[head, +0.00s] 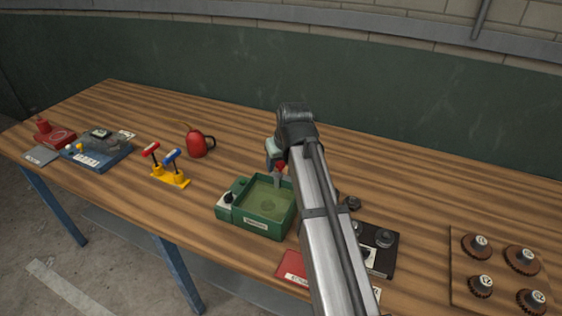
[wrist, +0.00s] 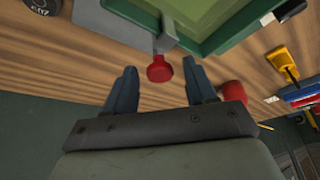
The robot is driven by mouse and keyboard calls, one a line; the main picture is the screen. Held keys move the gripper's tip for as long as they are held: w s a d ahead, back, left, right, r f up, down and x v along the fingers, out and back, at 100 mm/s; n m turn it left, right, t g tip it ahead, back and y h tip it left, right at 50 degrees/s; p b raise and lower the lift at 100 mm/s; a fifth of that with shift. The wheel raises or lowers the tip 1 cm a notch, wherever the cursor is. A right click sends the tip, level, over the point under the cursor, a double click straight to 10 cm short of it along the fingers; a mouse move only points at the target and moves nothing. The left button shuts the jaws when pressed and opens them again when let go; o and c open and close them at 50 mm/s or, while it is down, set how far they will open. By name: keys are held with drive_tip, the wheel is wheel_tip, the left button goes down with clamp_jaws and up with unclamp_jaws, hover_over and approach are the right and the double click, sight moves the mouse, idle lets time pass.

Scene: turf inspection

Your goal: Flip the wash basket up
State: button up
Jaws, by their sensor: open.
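A green wash box (head: 245,223) stands on the bench with a greenish inside (head: 268,199). A basket cannot be told apart clearly inside it. A red knob (head: 281,166) sticks up at its far edge. In the wrist view the red knob (wrist: 160,69) sits on a short grey stem beside the green box (wrist: 215,48). My gripper (wrist: 159,66) is open, with its two blue-grey fingers on either side of the knob, apart from it. In the head view my arm hides part of the box's right side.
A red jug (head: 197,143) and a yellow stand with red and blue levers (head: 170,177) are to the left. A dark device (head: 382,257) and a board of round knobs (head: 490,300) lie to the right. Bare wood (head: 240,130) is behind the box.

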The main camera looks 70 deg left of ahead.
clamp_jaws()
idle(0.4)
